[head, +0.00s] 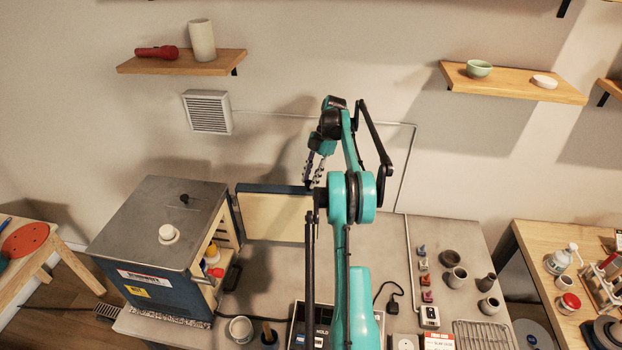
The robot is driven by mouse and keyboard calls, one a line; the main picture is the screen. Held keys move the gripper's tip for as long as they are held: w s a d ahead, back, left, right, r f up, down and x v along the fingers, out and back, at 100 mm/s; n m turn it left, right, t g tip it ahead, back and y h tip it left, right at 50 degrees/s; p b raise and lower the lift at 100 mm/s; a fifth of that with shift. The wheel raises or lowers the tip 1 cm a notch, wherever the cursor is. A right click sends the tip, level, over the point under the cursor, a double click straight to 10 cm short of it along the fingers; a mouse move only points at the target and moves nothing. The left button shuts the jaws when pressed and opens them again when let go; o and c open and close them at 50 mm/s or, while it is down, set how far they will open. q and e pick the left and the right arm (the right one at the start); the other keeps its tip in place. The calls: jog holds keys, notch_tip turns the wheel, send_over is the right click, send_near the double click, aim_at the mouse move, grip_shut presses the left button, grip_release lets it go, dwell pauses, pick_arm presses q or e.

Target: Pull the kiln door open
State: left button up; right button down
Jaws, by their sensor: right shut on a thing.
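The kiln (160,230) is a blue box with a grey metal top at the left of the worktable. Its front opening faces right and shows small items on shelves inside. The kiln door (275,216) stands wide open, hinged at the back corner and swung out to the right, its pale inner face toward me. My right gripper (313,182) is shut on the door at the top of its free right end. My arm hides part of that end. My left gripper is not in view.
A small cup (241,329) stands in front of the kiln. Small pots (454,279), a power strip (429,316) and a wire rack (483,335) lie on the right of the worktable. The table between door and cup is mostly clear. Shelves (185,65) hang above.

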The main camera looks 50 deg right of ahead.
jog(key=c, duration=1.3)
grip_release()
jog(key=shift+w+f, duration=0.1)
jog(key=shift+v, duration=3.75)
